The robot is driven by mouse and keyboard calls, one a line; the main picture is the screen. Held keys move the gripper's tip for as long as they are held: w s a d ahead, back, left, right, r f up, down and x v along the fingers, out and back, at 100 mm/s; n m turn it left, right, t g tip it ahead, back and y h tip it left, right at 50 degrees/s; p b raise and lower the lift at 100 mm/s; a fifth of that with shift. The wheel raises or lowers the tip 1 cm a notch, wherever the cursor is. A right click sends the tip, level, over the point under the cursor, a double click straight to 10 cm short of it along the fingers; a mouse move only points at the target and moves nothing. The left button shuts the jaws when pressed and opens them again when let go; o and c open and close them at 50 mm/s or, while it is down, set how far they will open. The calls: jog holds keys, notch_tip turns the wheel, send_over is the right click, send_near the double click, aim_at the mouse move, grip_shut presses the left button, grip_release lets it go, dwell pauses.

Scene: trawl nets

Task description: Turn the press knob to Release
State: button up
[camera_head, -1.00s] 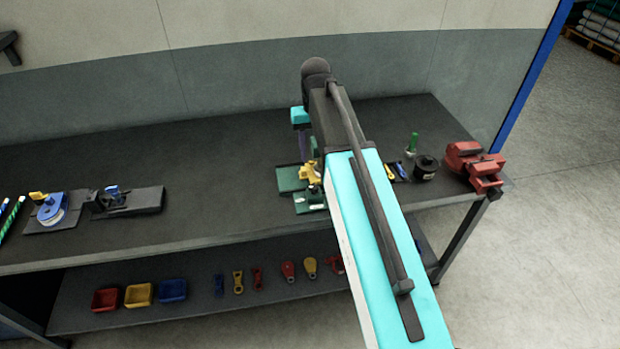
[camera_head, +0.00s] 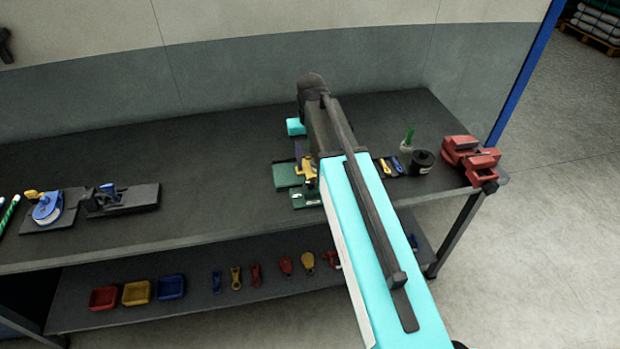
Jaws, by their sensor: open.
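The green press (camera_head: 287,175) stands on the bench right of its middle, with a second green part at its front (camera_head: 306,196). A yellow part (camera_head: 308,172) shows on it, close against my arm in the picture. I cannot tell whether this is the knob, and no Release marking is readable. My gripper (camera_head: 299,156) points down over the press from the teal wrist. It is open, but mostly hidden by the arm and small in view. I cannot tell whether it touches the press.
A red vise (camera_head: 470,160), a black round container (camera_head: 422,161) and small tools lie to the right. A blue reel fixture (camera_head: 48,208) and a black fixture (camera_head: 122,200) stand at left. The bench between them and the press is clear. The lower shelf holds coloured bins (camera_head: 136,293).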

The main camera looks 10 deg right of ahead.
aim_at(311, 182)
jog(key=shift+f, duration=4.2)
jog(key=c, duration=1.1)
jog(key=shift+o, duration=0.2)
